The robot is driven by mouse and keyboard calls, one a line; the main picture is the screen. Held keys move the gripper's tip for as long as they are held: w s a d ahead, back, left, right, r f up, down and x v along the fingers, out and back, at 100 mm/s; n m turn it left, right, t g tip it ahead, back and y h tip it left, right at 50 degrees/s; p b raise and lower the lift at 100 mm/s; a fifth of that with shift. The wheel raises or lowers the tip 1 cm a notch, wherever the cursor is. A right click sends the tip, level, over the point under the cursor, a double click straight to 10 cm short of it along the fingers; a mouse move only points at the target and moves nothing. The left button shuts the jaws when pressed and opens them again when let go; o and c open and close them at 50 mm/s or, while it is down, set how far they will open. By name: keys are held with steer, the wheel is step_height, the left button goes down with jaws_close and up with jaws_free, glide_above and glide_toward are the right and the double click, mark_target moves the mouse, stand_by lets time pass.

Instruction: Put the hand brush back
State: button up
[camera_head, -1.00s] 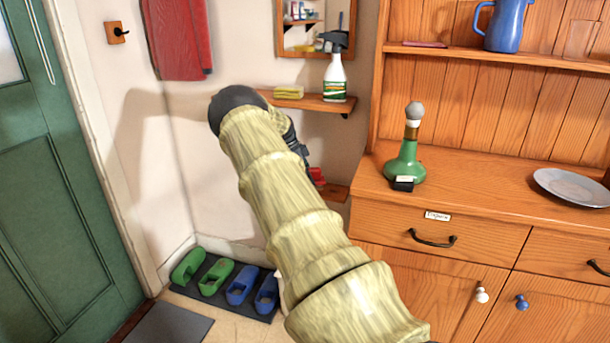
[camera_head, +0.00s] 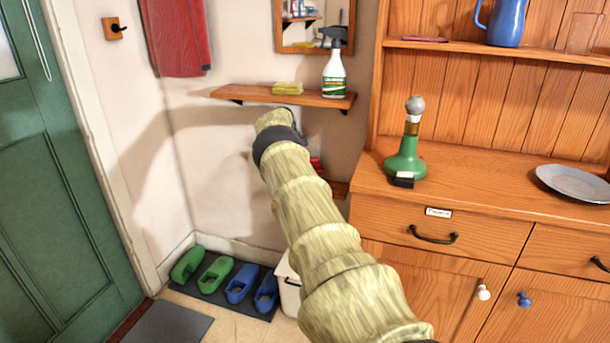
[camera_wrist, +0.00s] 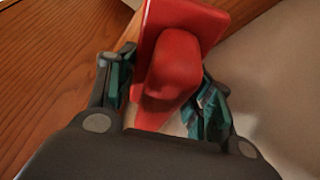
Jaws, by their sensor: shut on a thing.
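A red object, which I take to be the hand brush (camera_wrist: 180,60), fills the middle of the wrist view. My gripper (camera_wrist: 165,92) has its teal-padded fingers on either side of the red part and is shut on it. In the head view only a small red patch (camera_head: 317,165) shows past my arm, near the wall left of the dresser. My arm hides the gripper and most of the brush there. Bristles cannot be made out.
A wall shelf (camera_head: 237,93) holds a yellow sponge (camera_head: 288,88) and a spray bottle (camera_head: 334,74). Slippers (camera_head: 239,283) and a white bin (camera_head: 288,290) stand on the floor.

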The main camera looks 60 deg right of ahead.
steer(key=shift+w+d, duration=0.15)
steer(key=shift+f, duration=1.55)
steer(key=shift+a+f+b, duration=0.15)
steer(key=shift+a+b, duration=0.05)
steer(key=shift+b, duration=0.2)
steer(key=o, duration=1.1)
steer(key=shift+a, duration=0.1)
